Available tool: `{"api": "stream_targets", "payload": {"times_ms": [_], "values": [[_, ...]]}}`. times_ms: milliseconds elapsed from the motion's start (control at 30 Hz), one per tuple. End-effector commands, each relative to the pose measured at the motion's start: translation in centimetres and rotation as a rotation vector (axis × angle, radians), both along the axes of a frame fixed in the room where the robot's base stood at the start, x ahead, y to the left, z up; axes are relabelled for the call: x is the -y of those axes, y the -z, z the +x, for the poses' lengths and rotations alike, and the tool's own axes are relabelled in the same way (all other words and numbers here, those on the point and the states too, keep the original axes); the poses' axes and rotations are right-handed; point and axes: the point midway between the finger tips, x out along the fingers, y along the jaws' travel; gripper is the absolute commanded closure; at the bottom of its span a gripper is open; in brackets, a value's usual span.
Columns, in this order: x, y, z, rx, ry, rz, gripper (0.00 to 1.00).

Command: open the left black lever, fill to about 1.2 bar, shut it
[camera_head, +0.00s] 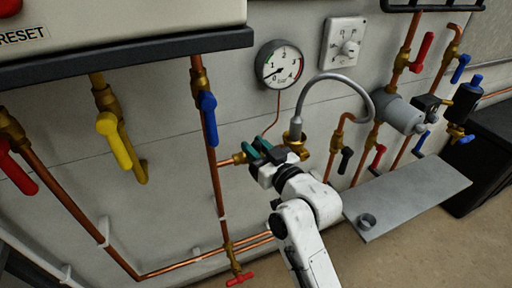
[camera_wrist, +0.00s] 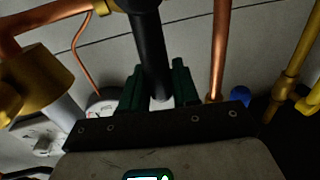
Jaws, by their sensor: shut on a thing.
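My gripper (camera_head: 260,149) is at the brass valve at the left end of the filling loop, its green fingers against it. In the wrist view, the green fingers of my gripper (camera_wrist: 159,88) are closed on both sides of the left black lever (camera_wrist: 149,45). The head view hides that lever behind my gripper. The right black lever (camera_head: 346,160) hangs below the other end of the loop. The silver hose (camera_head: 338,77) arches between the two valves. The round pressure gauge (camera_head: 280,65) is above; its thin needle appears to point lower left, near the low end.
A blue lever (camera_head: 208,118) on a copper pipe is left of my gripper. Yellow (camera_head: 113,140) and red (camera_head: 18,172) levers are farther left. A grey shelf (camera_head: 410,195) with a small cup (camera_head: 367,221) is at the right. A white dial box (camera_head: 343,43) is on the wall.

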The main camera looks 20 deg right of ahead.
Motion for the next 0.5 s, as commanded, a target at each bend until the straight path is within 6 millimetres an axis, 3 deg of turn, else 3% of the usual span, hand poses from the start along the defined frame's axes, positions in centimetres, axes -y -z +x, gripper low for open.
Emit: {"api": "stream_targets", "payload": {"times_ms": [500], "values": [[-0.41,0.02,-0.01,-0.001,0.0,-0.05,1.0]]}}
